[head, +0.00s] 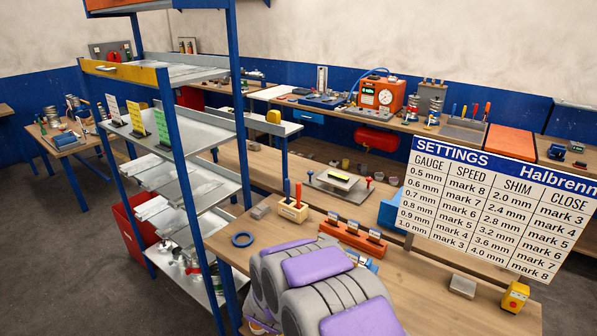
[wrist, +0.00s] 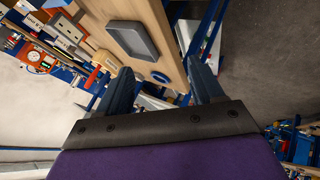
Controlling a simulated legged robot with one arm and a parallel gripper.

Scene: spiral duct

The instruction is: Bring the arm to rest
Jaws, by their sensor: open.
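My gripper (wrist: 158,72) is open in the wrist view, its two dark fingers spread apart with nothing held between them. Beyond the fingers, the view is tilted and shows the edge of a wooden bench and the grey floor. My arm (head: 320,288), grey with purple panels, appears folded low at the front of the head view, over the near bench. My fingers cannot be made out in the head view. I cannot tell from single frames whether the arm is moving.
A blue-posted shelf rack (head: 172,130) stands close on the left. A settings sign (head: 470,207) and yellow button box (head: 515,296) are at right.

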